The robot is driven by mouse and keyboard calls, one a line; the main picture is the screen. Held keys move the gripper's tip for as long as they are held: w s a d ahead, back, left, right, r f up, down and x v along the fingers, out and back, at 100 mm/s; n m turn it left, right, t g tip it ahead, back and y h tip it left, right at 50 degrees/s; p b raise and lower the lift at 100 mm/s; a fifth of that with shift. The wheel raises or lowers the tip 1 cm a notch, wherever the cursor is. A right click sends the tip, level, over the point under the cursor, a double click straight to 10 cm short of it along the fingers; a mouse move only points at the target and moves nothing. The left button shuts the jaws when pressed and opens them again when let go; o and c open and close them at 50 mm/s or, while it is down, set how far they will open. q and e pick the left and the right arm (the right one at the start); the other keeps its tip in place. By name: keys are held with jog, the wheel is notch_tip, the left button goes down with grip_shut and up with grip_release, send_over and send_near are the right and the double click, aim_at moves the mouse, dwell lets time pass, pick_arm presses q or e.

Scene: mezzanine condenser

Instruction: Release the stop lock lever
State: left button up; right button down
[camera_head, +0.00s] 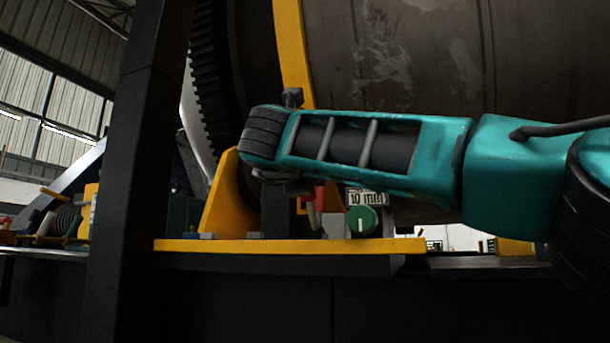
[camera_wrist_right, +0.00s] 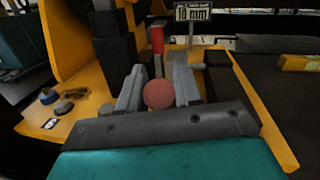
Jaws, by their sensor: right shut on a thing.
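The stop lock lever shows in the right wrist view as a dull red ball knob (camera_wrist_right: 158,95). My right gripper (camera_wrist_right: 157,88) has its two grey fingers closed on either side of this knob. An upright red piece (camera_wrist_right: 157,40) stands just behind the knob; I cannot tell how the two join. In the head view my right arm comes in from the right, and its gripper is mostly hidden below the black wrist. A red part (camera_head: 320,198) shows under the arm there. My left gripper is in neither view.
A yellow base plate (camera_head: 290,245) carries the fittings. A yellow upright bracket (camera_head: 225,200) and a dark post (camera_head: 135,170) stand left. A large drum (camera_head: 400,60) fills the back.

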jog(key=c, duration=1.1)
grip_release()
jog(key=shift+a+f, duration=0.1)
jog(key=shift+f, duration=0.1)
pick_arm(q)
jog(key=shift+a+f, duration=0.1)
pick_arm(e)
jog(key=shift+o, duration=1.3)
jog(key=shift+r, duration=0.1)
jog(key=shift+s, duration=0.1)
jog(key=shift+s, duration=0.25)
pick_arm(q)
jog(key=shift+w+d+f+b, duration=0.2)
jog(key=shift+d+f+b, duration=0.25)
jog(key=shift+b, duration=0.75)
pick_arm(e)
jog(key=s+a, duration=0.1)
jog(key=s, duration=1.1)
jog(key=shift+a+f, duration=0.25)
jog(key=shift+a, duration=0.15)
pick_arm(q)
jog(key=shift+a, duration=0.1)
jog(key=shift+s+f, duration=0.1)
